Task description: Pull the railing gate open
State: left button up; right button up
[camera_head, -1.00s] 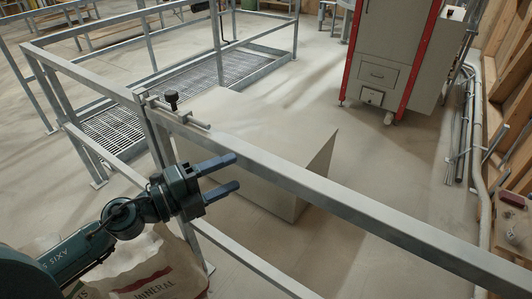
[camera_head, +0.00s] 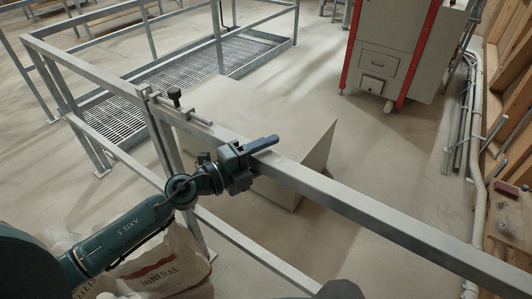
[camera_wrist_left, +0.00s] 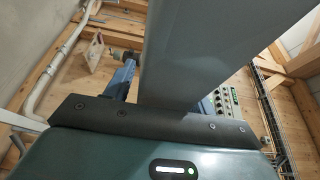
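The grey railing gate (camera_head: 350,201) runs from a post at the left-centre down to the lower right in the head view. A slide bolt with a black knob (camera_head: 174,95) sits on the top rail near the post. My left gripper (camera_head: 264,148) is at the top rail, to the right of the bolt. One finger shows over the rail; the other is hidden behind it. In the left wrist view the rail (camera_wrist_left: 195,45) passes between the fingers, with a gap beside the left finger, so the gripper looks open around it.
A pale box (camera_head: 285,185) stands on the floor behind the gate. A cabinet with red edges (camera_head: 385,50) stands at the back. A floor grating (camera_head: 165,80) lies at the left inside railings. A mineral sack (camera_head: 160,270) is at the lower left.

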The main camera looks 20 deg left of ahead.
pick_arm(q)
grip_shut()
dwell(0.4)
